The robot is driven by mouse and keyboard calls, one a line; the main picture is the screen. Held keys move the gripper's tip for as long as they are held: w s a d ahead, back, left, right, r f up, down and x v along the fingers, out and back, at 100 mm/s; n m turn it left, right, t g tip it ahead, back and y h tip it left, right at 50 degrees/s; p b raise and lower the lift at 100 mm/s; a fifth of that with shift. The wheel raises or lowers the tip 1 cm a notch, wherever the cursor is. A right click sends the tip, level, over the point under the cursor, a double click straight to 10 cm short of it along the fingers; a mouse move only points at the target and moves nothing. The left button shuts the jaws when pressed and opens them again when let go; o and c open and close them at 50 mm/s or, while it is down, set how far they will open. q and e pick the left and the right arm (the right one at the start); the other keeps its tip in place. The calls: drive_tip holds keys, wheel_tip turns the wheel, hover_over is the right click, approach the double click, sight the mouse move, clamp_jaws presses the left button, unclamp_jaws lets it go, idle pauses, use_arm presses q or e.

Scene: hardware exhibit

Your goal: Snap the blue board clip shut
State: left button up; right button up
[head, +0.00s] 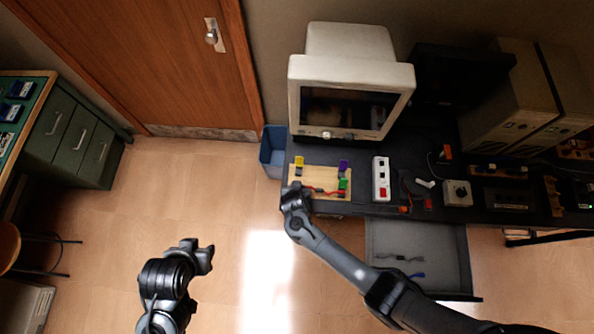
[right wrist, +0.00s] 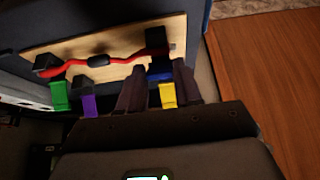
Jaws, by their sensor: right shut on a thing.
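The wooden board (head: 320,173) lies at the left front of the dark bench; it also shows in the right wrist view (right wrist: 120,68). The blue board clip (right wrist: 160,75) is at the board's edge, between my right gripper's fingers (right wrist: 159,88), beside a black block. My right gripper (head: 293,190) is shut on it at the board's left front corner and hides it in the head view. Whether its lever is closed cannot be seen. Yellow (right wrist: 168,95), purple (right wrist: 89,105) and green (right wrist: 60,96) clips stand nearby. My left gripper (head: 203,254) hangs over the floor, far from the board.
A red cable (right wrist: 118,61) runs across the board close to the blue clip. A monitor (head: 350,85) stands behind the board. A white power strip (head: 381,178) lies to its right. An open drawer (head: 440,240) juts out below the bench.

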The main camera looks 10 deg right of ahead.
drive_tip(key=shift+s+f+t, duration=0.15)
drive_tip(key=shift+f+t, duration=0.05)
drive_tip(key=shift+t, duration=0.3)
